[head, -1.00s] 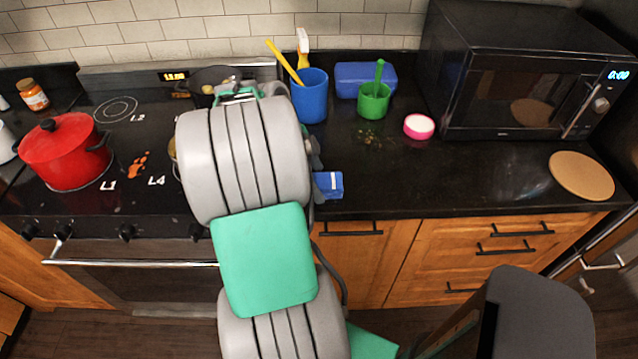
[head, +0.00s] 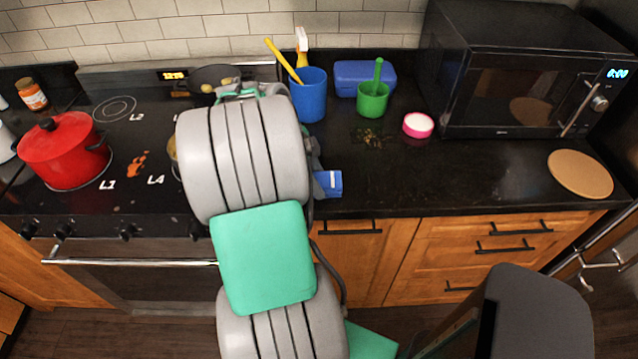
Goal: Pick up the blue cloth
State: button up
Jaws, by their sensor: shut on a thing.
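The blue cloth (head: 328,184) shows as a small blue patch with a pale mark, just right of my arm near the counter's front edge. My gripper (head: 318,180) is mostly hidden behind my own arm. A dark grey part of it shows at the cloth's left side, and it is shut on the cloth. The rest of the cloth is hidden, and I cannot tell whether it touches the counter.
A blue cup (head: 309,97) with utensils, a blue box (head: 362,72), a green cup (head: 372,101) and a pink bowl (head: 418,126) stand behind. Crumbs (head: 372,138) lie on the counter. A red pot (head: 65,155) sits on the stove.

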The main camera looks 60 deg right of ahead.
jog(key=c, duration=0.3)
jog(key=shift+r, duration=0.25)
notch_tip(320, 180, up, 2)
jog(key=shift+r+b, duration=0.15)
jog(key=shift+b, duration=0.2)
jog(key=s+a+r, duration=0.3)
jog(key=a+r, duration=0.7)
jog(key=a, duration=0.3)
jog(key=shift+a+p, duration=0.3)
jog(key=shift+a, duration=0.05)
jog(key=shift+r, duration=0.1)
